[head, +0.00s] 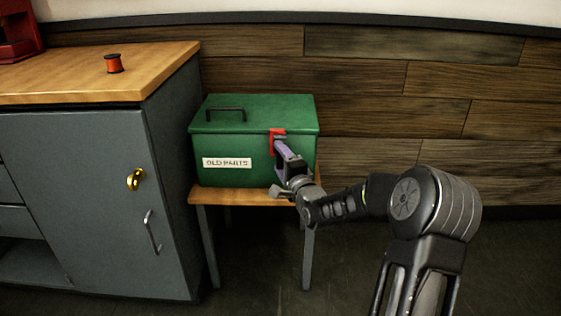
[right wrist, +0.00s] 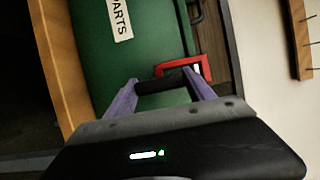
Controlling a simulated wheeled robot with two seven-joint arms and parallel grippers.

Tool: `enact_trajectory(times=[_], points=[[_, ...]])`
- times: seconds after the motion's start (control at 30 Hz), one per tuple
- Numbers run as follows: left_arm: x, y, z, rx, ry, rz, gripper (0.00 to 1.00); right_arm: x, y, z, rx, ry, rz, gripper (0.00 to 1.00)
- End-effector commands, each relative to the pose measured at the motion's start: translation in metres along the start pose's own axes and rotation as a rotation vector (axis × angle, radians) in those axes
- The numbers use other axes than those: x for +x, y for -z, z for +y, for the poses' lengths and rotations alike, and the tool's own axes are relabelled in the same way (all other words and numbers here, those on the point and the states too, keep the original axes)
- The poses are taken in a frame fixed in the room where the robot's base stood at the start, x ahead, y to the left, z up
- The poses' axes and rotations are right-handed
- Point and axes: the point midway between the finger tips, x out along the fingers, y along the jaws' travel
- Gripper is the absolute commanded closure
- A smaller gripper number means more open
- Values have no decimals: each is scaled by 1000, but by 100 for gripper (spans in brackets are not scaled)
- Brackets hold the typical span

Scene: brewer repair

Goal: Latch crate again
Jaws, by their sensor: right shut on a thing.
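The green crate (head: 222,146), labelled "OLD PARTS", stands on a small wooden table with its lid (head: 270,112) down. The red latch (head: 274,134) is at the upper right of the crate's front. It also shows in the right wrist view (right wrist: 184,68). My right gripper (head: 281,146) reaches the crate front from the right, its purple fingers at the latch. In the right wrist view a dark bar lies between the fingertips (right wrist: 164,87), against the red part; the jaws are shut on it. The exact catch is partly hidden by the fingers. My left gripper is not in view.
The small table (head: 232,196) carries the crate. A grey cabinet (head: 80,180) with a wooden top stands close at the left, with an orange spool (head: 114,63) on it. A plank wall (head: 430,90) is behind. The floor at the right is free.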

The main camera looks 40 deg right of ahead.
Motion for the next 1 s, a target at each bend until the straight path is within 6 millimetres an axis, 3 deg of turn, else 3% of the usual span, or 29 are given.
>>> enact_trajectory(times=[0.23,0.27,0.3,0.53,1.0], points=[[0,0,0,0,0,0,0,0,0,1,11,-1,3,100],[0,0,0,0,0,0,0,0,0,1,11,-1,3,37],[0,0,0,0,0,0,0,0,0,1,11,-1,3,34],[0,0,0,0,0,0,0,0,0,0,7,0,2,16],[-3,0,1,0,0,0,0,0,0,-2,-12,-5,0,16]])
